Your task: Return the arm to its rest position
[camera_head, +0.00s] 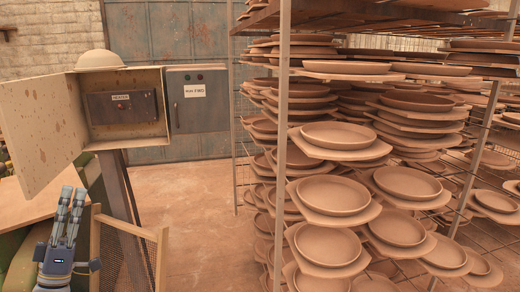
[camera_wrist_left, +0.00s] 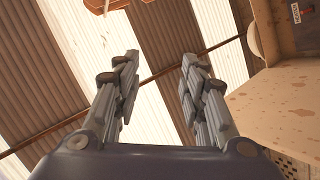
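The wrist camera faces up toward a corrugated ceiling. The open door (camera_head: 40,130) of a beige box (camera_head: 128,105) is above and left of the gripper in the head view. My right gripper is not in view.
A metal rack (camera_head: 283,150) stacked with several clay plates (camera_head: 335,195) fills the right side. A grey cabinet (camera_head: 196,100) stands behind the box. A mesh-sided frame (camera_head: 160,262) stands right of the gripper. The floor (camera_head: 200,200) between box and rack is clear.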

